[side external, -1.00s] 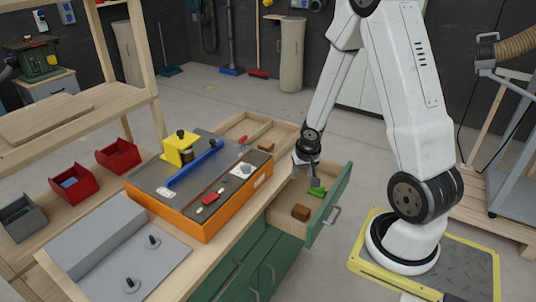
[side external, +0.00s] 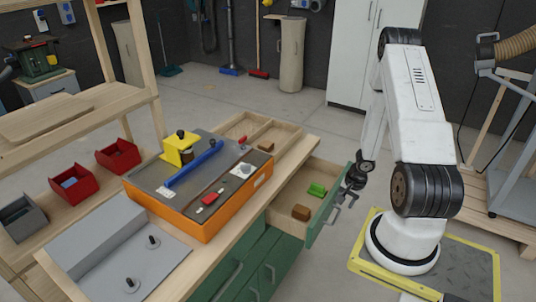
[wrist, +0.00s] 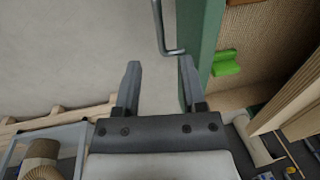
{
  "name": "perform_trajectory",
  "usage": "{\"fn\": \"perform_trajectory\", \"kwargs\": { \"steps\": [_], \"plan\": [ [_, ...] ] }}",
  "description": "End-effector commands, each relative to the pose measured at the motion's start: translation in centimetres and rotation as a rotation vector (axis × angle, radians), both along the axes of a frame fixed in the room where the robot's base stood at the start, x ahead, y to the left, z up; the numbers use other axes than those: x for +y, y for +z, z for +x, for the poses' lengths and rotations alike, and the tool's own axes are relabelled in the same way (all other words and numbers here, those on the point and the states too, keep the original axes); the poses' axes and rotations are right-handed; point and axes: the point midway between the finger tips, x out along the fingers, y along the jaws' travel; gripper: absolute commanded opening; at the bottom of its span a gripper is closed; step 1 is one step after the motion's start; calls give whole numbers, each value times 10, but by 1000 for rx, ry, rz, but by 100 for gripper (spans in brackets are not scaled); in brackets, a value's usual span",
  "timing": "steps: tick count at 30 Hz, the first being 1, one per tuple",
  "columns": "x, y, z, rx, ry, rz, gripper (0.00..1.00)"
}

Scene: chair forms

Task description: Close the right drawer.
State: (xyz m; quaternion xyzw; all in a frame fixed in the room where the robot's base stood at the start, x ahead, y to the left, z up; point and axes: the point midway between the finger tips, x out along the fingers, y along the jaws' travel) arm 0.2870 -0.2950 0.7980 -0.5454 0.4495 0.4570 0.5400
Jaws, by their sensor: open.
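The right drawer stands pulled out from the bench, with a green front (side external: 325,212) and a wooden inside. A grey bar handle (side external: 336,214) is on its outer face. A brown block (side external: 301,212) and a green piece (side external: 317,190) lie in it. My gripper (side external: 351,184) is at the outer side of the drawer front, near its far end. In the wrist view my gripper (wrist: 159,72) is open and empty. Its right finger is beside the green front (wrist: 208,40), and the handle (wrist: 168,42) lies just beyond the fingertips. I cannot tell whether anything touches.
The bench top (side external: 216,262) carries an orange-sided box (side external: 212,222) with a blue bar and a yellow clamp. Other green drawers (side external: 240,268) below look shut. A yellow-edged plate (side external: 452,262) under my base lies to the right. Some floor beyond the drawer is clear.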

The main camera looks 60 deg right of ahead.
Motion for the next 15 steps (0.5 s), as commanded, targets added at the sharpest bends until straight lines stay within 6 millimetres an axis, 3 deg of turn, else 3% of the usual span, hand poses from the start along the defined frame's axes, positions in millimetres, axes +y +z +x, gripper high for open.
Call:
{"fn": "perform_trajectory", "kwargs": {
  "steps": [15],
  "plan": [
    [0, -15, 3, -1, 2, 1, 53]
  ]
}}
